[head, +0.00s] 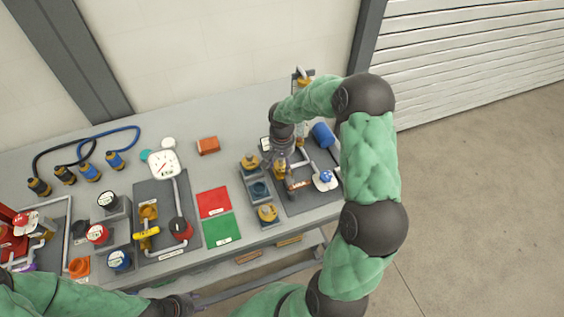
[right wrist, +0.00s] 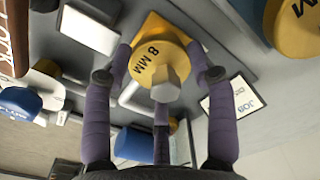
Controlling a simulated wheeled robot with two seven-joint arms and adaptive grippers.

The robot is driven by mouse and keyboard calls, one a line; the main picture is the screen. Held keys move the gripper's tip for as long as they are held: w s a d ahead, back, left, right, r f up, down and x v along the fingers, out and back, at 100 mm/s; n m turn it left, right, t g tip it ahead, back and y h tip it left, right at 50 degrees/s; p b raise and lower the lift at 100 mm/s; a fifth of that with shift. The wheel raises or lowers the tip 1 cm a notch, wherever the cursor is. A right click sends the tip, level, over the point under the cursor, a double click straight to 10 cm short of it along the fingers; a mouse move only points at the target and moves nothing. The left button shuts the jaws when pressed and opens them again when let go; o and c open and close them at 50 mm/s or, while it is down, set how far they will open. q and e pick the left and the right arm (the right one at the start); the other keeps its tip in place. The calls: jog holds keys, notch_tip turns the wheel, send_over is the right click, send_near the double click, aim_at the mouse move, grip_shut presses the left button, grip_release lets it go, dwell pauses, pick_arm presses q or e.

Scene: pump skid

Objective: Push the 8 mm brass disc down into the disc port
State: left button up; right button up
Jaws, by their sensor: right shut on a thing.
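The 8 mm brass disc (right wrist: 150,62), marked "8 MM" and topped with a hex knob, is between the purple fingers of my right gripper (right wrist: 160,72) in the right wrist view. The gripper is shut on it. A yellow block (right wrist: 163,25) shows just behind the disc, probably the disc port; how deep the disc sits is hidden. In the head view my right gripper (head: 281,163) is over the dark right-hand skid plate, with the disc mostly hidden. My left gripper (head: 192,301) is low at the bottom edge, away from the skid; its fingers are unclear.
A grey rack (head: 258,188) left of the right skid holds other brass discs (head: 267,212). A blue cylinder (head: 323,135) and a blue-handled valve (head: 326,177) stand close on the right. Red (head: 214,202) and green (head: 222,230) mats lie clear to the left.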

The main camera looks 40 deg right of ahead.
jog(key=shift+f, duration=0.25)
jog(key=o, duration=1.6)
jog(key=shift+o, duration=0.2)
